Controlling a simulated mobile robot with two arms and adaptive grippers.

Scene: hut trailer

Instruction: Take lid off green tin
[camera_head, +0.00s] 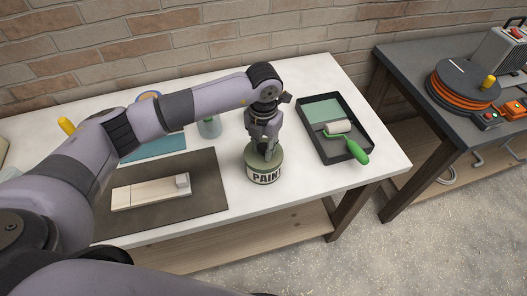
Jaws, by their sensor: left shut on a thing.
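The green tin (264,175), with a white label reading "PAINT", stands upright on the white table. Its green lid (252,157) shows on top of the tin. My left gripper (268,156) reaches down from above, with its fingers shut on the lid at its middle. The fingers hide part of the lid, and I cannot tell whether there is a gap between lid and tin. My right gripper is not in view.
A black paint tray (367,127) with a green-handled roller (345,138) lies right of the tin. A dark mat (215,190) with a wooden block (145,194) lies left. A glass jar (209,128) stands behind. A dark table (400,58) holds an orange cable reel (464,84).

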